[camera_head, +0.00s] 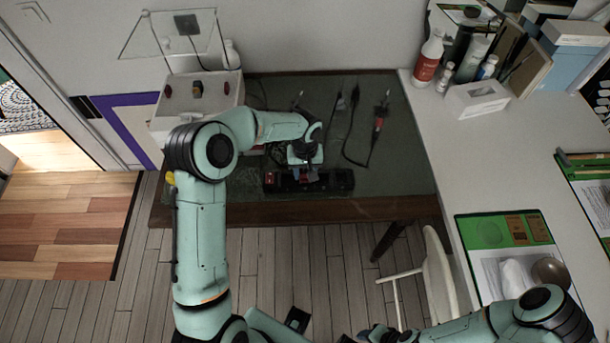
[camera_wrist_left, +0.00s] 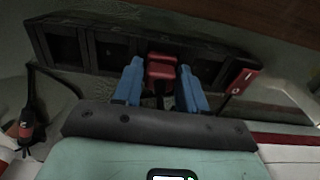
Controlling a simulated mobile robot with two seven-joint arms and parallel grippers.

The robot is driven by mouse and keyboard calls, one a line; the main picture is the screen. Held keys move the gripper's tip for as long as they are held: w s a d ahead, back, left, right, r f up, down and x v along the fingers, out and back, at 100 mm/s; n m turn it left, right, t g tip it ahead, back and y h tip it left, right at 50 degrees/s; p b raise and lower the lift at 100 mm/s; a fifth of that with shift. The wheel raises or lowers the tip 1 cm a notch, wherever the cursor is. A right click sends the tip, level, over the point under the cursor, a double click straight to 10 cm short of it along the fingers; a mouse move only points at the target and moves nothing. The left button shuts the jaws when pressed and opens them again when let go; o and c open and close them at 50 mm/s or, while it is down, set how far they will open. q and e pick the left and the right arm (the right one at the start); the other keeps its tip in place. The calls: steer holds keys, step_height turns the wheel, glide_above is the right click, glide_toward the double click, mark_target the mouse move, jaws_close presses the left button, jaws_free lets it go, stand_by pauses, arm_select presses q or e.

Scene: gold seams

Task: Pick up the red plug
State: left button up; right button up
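The red plug (camera_wrist_left: 162,68) sits in a socket of the black power strip (camera_wrist_left: 88,50), near the middle of it. The strip (camera_head: 342,181) lies along the front of the dark table in the head view. My left gripper (camera_head: 306,172) is directly over the strip. In the left wrist view its two blue fingers (camera_wrist_left: 160,84) are apart, one on each side of the red plug, with small gaps seen between. In the head view the gripper mostly hides the plug. My right gripper (camera_head: 382,334) is low at the bottom edge, partly cut off, its fingers unclear.
A red switch (camera_wrist_left: 243,81) is at one end of the strip. A white box with knobs (camera_head: 208,92) stands at the table's back left. Cabled tools (camera_head: 378,122) lie to the right of my left gripper. A white counter (camera_head: 425,118) with bottles borders the table.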

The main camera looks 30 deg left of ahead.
arm_select(q)
jaws_close()
step_height(320, 180, up, 20)
steer(key=p, duration=0.2)
step_height(320, 180, up, 5)
steer(key=p, duration=0.2)
glide_above(305, 171)
arm_select(e)
steer(key=w+r, duration=0.4)
steer(key=r, duration=0.1)
steer(key=shift+w+r+t, duration=0.3)
steer(key=shift+r, duration=0.1)
